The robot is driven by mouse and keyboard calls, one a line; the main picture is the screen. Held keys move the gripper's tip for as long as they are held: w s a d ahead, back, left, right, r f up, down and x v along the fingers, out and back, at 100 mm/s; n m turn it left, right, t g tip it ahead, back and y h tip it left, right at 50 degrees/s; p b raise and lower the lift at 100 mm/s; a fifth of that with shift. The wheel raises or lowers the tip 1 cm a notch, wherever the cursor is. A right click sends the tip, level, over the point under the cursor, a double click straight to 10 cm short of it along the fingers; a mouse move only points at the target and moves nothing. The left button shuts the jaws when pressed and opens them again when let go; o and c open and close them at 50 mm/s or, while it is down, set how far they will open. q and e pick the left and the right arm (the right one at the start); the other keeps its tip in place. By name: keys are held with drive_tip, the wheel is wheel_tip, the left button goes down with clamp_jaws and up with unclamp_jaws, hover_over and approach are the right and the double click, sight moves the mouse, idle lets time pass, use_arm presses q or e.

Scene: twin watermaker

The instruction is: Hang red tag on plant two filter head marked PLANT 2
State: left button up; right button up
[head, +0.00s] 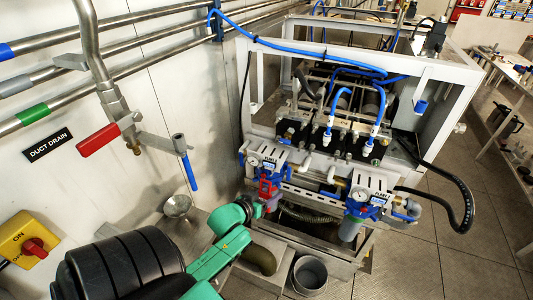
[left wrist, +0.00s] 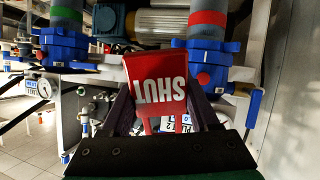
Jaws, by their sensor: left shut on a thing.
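My left gripper (head: 262,200) is shut on the red tag (head: 267,187), in front of the left-hand blue filter head (head: 272,173). In the left wrist view the red tag (left wrist: 158,85) reads SHUT upside down between the fingers (left wrist: 160,118). Two blue filter heads also show in the left wrist view, left (left wrist: 62,45) and right (left wrist: 203,58). I cannot tell whether the tag touches the nearer head. My right gripper is out of view.
A white-framed machine (head: 340,85) with blue hoses stands behind the filters. A black hose (head: 455,185) loops out at its right. A grey bucket (head: 310,275) stands below. A red-handled drain valve (head: 98,139) is on the left wall.

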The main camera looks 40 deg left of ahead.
use_arm(q)
drive_tip(key=shift+w+a+f, duration=0.1)
drive_tip(key=shift+w+a, duration=0.15)
drive_tip(key=shift+w, duration=0.55)
drive_tip(key=shift+w+a+f, duration=0.1)
drive_tip(key=shift+w+a, duration=0.2)
drive_tip(key=shift+w, duration=0.5)
drive_tip(key=shift+w+a, duration=0.25)
drive_tip(key=shift+w, duration=0.55)
drive_tip(key=shift+w+a+f+b, duration=0.2)
drive_tip(key=shift+w+f+b, duration=0.25)
drive_tip(key=shift+w, duration=0.15)
drive_tip(key=o, duration=1.4)
drive_tip(key=shift+d, duration=0.2)
drive_tip(key=shift+a+r, duration=0.1)
drive_tip(key=shift+a, duration=0.05)
